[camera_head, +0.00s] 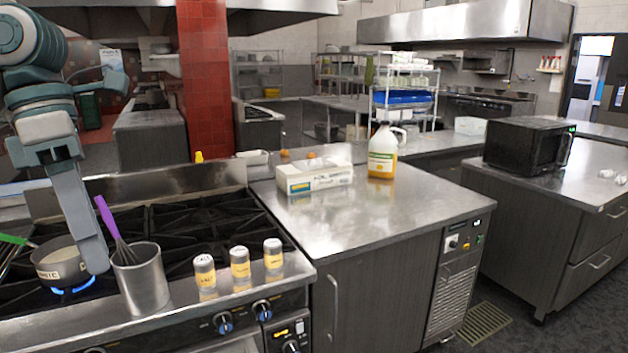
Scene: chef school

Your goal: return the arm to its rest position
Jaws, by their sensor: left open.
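My left arm (42,100), teal and grey, comes in at the upper left with its wrist bent downward. My left gripper (94,262) points down over the stove's front left. I make out no object in it; one long grey finger hides most of the other. Its tip appears between a small pot (58,262) with pale contents and a steel canister (139,282) holding a purple-handled whisk (112,225). I cannot tell whether the finger touches either one. My right gripper is not in view.
A blue flame (72,287) burns under the pot. Several labelled shakers, one of them here (240,263), stand on the stove's front ledge. A white box (313,177) and a yellow jug (383,152) stand on the steel counter (380,210), whose front is clear.

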